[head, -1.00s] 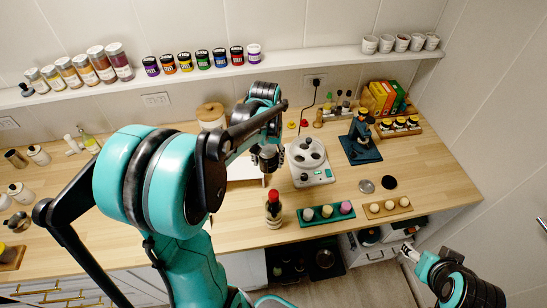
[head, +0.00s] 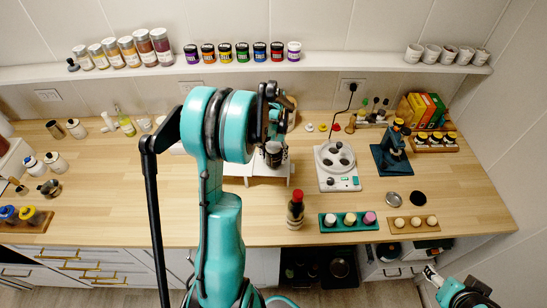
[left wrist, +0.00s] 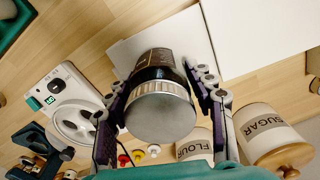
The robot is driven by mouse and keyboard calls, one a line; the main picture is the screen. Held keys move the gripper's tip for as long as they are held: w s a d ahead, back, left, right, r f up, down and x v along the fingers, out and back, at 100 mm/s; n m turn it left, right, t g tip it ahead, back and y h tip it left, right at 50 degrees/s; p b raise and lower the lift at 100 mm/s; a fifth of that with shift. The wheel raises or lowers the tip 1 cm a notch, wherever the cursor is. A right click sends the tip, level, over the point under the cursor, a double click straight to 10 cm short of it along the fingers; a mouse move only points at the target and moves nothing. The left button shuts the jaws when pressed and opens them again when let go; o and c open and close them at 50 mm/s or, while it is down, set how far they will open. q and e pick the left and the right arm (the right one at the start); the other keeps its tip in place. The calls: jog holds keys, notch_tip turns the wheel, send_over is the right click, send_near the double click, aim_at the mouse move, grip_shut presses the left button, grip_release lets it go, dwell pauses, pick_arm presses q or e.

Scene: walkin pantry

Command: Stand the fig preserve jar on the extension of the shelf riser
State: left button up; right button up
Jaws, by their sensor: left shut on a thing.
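The fig preserve jar, dark with a silver lid, is held between the fingers of my left gripper (left wrist: 160,82). Its lid (left wrist: 160,115) faces the left wrist camera and its dark body (left wrist: 158,64) points away, toward white panels. In the head view the jar (head: 273,153) is over the white shelf riser (head: 237,169) on the counter; my arm hides part of the riser. In the left wrist view the riser's white surface (left wrist: 130,42) lies behind the jar. I cannot tell whether the jar touches it. My right gripper (head: 431,272) is low at the right, away from the counter items.
A red-capped bottle (head: 296,210) stands in front of the riser. A white device with round wells (head: 337,166) is to its right. A green tray (head: 328,222) lies near the front edge. Flour (left wrist: 193,147) and sugar (left wrist: 262,128) canisters show in the left wrist view.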

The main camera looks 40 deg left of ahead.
pick_arm(q)
jog(key=shift+w+f, duration=0.1)
jog(key=shift+f, duration=0.55)
jog(key=o, duration=1.5)
jog(key=shift+f, duration=0.1)
jog(key=shift+o, duration=0.2)
